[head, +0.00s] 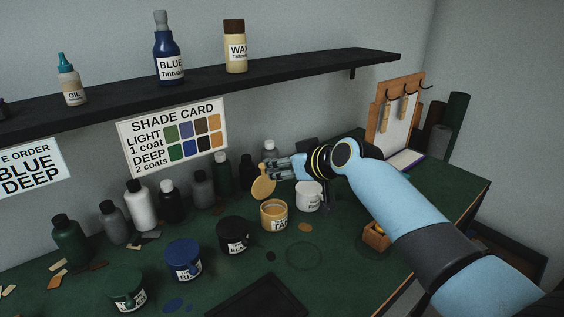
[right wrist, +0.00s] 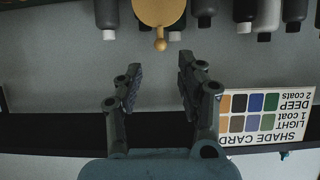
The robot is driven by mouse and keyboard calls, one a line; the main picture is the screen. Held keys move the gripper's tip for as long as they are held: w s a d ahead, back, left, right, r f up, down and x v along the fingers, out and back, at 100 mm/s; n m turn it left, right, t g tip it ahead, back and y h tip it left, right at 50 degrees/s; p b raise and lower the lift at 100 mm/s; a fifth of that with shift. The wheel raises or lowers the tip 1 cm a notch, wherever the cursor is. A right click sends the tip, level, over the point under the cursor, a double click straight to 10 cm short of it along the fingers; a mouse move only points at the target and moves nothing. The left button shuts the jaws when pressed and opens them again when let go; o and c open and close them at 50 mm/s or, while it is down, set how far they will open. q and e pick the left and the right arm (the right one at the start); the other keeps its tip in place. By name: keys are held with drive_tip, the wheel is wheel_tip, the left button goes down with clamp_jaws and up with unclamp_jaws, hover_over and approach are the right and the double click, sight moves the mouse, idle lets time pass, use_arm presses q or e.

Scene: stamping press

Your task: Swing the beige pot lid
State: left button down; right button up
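The beige pot lid (head: 263,187) is a round tan disc with a small knobbed tab. It stands raised and tilted above the tan pot (head: 274,216), whose top is open and shows tan contents. In the right wrist view the lid (right wrist: 158,12) is at the top edge, partly cut off, with its tab pointing toward my fingers. My right gripper (head: 280,169) is beside the top of the lid in the head view. In the right wrist view the right gripper (right wrist: 156,70) is open, with nothing between its fingers. My left gripper is out of view.
A black pot (head: 233,236), a blue pot (head: 183,260) and a green pot (head: 127,291) stand in a row left of the tan pot. A white pot (head: 309,196) stands close on its right. Several bottles line the wall, below a black shelf (head: 200,84).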

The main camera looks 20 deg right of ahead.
sight(264, 168)
drive_tip(key=b+x, duration=0.7)
drive_tip(key=shift+w+f+b, duration=0.25)
drive_tip(key=shift+f+b, duration=0.15)
drive_tip(key=shift+w+a, duration=0.15)
drive_tip(key=shift+a, duration=0.05)
drive_tip(key=shift+c, duration=0.4)
drive_tip(key=shift+r, duration=0.15)
drive_tip(key=shift+c, duration=1.2)
drive_tip(key=shift+d+r, duration=0.1)
clamp_jaws()
